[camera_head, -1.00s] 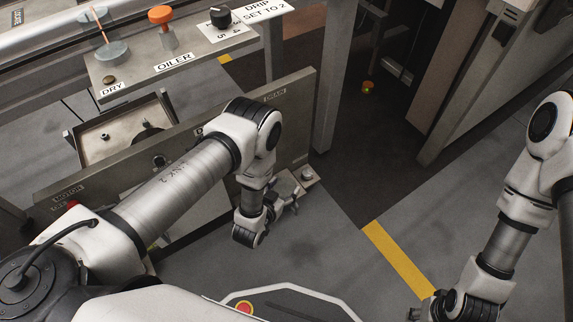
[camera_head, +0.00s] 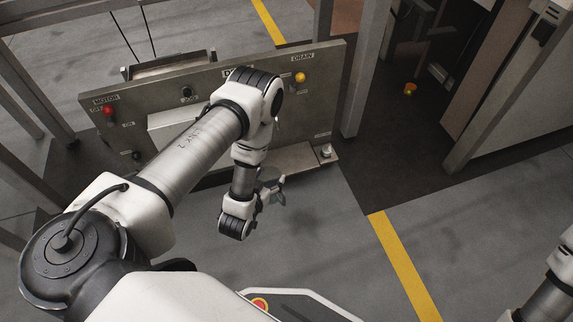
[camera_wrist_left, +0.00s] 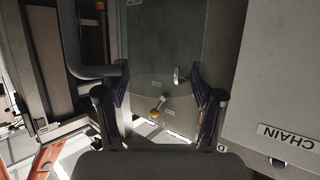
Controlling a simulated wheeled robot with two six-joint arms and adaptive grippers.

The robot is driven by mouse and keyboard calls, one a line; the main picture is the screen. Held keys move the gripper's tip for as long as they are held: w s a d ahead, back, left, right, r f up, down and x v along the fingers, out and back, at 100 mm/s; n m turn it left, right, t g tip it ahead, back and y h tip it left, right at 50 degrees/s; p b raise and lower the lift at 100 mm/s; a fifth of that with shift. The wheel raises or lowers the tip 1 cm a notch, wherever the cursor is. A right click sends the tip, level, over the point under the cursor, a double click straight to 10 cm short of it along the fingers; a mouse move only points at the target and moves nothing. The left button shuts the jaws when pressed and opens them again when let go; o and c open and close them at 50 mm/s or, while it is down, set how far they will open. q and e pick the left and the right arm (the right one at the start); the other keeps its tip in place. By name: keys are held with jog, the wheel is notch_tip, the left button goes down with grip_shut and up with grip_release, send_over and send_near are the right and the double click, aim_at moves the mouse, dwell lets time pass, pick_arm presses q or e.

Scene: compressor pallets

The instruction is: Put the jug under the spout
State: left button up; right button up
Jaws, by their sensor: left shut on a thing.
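My left gripper (camera_head: 270,190) is in front of the machine panel, near the small metal ledge (camera_head: 292,158) below the DRAIN label. In the left wrist view its two fingers (camera_wrist_left: 160,108) stand apart on either side of a translucent grey body, which looks like the jug (camera_wrist_left: 150,45). A dark curved handle shows at its left. The gripper is shut on this jug. In the head view the jug is mostly hidden by my wrist. The spout cannot be made out clearly. My right gripper is outside the head view.
The upright panel (camera_head: 215,100) carries a red knob (camera_head: 107,111) by MOTOR and a yellow knob (camera_head: 300,77) by DRAIN. A grey post (camera_head: 362,80) stands right of it. Open floor with a yellow stripe (camera_head: 405,265) lies to the right.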

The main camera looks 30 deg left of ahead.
pick_arm(q)
jog(key=a+r+b+x, duration=0.1)
jog(key=a+b+x, duration=0.3)
jog(key=b+x, duration=0.6)
jog(key=x, duration=0.7)
jog(key=shift+w, duration=0.3)
jog(key=o, duration=1.5)
jog(key=shift+a, duration=0.15)
jog(key=shift+o, duration=0.2)
